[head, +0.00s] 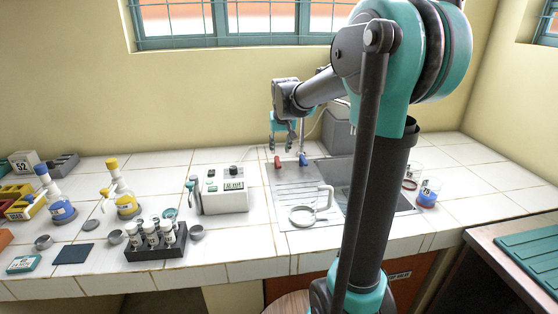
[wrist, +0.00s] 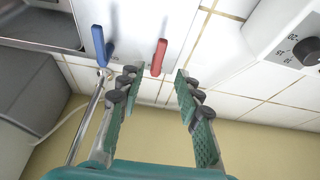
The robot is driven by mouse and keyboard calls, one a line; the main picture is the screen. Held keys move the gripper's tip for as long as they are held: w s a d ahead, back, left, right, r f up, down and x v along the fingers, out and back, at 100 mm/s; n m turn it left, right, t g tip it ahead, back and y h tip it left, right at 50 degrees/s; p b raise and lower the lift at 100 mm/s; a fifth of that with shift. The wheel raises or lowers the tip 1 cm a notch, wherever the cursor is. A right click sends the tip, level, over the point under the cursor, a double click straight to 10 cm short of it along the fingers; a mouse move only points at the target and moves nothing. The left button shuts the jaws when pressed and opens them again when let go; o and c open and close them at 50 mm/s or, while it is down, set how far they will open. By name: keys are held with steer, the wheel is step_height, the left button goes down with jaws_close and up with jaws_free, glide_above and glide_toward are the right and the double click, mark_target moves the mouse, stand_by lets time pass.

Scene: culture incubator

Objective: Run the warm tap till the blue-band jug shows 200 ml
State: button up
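My gripper (head: 282,146) hangs over the back of the sink unit in the head view. In the wrist view my gripper (wrist: 157,82) is open, with the red tap lever (wrist: 159,57) just beyond and between its fingertips; no contact shows. The red lever (head: 278,162) stands left of the blue lever (head: 303,159), which also shows in the wrist view (wrist: 99,45). A clear vessel with a blue band (head: 428,198) stands right of the sink, partly hidden by my arm. A pale, handled vessel (head: 303,216) sits on the draining board; I cannot tell its band or level.
The sink basin (head: 405,205) is partly behind my arm. A red-rimmed vessel (head: 410,184) stands by the blue-banded one. A white device with a knob (head: 224,192) stands left of the draining board. Bottles and a vial rack (head: 155,250) fill the left counter.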

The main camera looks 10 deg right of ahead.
mark_target(279, 163)
steer(key=x, duration=0.7)
steer(key=shift+w+f, duration=0.15)
steer(key=shift+f, duration=0.15)
jaws_close()
